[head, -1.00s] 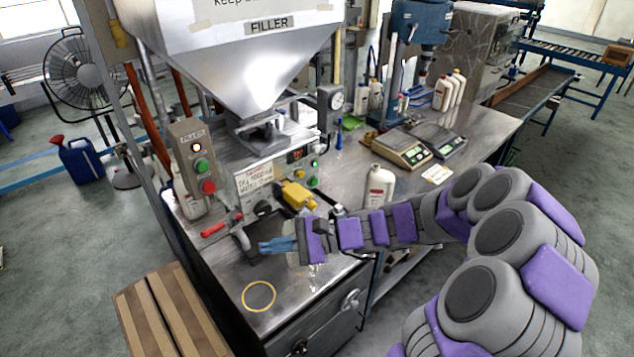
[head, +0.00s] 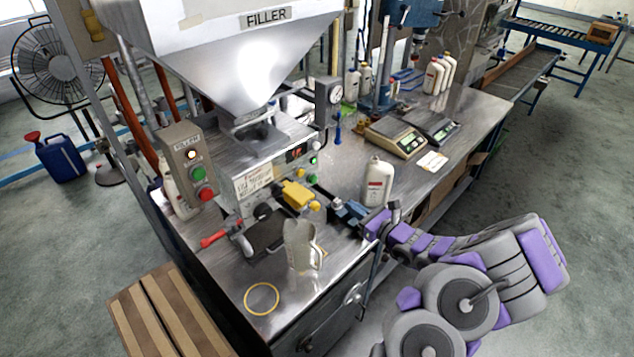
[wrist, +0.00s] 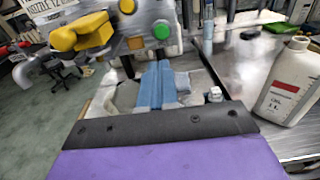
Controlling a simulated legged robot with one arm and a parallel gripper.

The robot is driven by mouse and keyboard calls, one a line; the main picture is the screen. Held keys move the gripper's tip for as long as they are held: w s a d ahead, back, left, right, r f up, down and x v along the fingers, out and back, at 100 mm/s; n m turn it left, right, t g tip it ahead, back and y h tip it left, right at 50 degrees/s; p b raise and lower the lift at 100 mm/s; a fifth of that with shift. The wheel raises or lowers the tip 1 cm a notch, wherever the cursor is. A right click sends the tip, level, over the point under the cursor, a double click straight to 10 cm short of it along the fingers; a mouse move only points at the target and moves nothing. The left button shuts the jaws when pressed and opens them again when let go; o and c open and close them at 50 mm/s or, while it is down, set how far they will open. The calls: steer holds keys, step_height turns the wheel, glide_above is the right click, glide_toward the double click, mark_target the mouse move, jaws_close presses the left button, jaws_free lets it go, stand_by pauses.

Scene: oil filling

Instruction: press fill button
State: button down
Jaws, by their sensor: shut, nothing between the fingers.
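The filler machine's front panel (head: 262,172) carries a red display, small white and green buttons, a larger green button (head: 311,178) and a yellow knob below it. The green button also shows in the wrist view (wrist: 161,30), just beyond my fingertips. A separate filler box (head: 187,165) at left has a lit lamp, a green button (head: 196,173) and a red button (head: 203,192). My gripper (head: 343,207) has blue fingers, shut and empty, pointing toward the panel from the right. In the wrist view my fingertips (wrist: 158,70) appear below the green button; contact cannot be told.
A yellow valve part (head: 295,194) juts from the panel left of my fingers. A clear jug (head: 300,246) stands on the steel top near a yellow ring (head: 262,299). A white bottle (head: 377,184) stands behind my gripper, with scales (head: 395,136) farther back.

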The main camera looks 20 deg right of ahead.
steer(key=b, duration=0.1)
glide_toward(315, 180)
steer(key=x, duration=0.6)
steer(key=shift+w, duration=0.15)
steer(key=shift+w+a, duration=0.15)
steer(key=shift+w, duration=0.15)
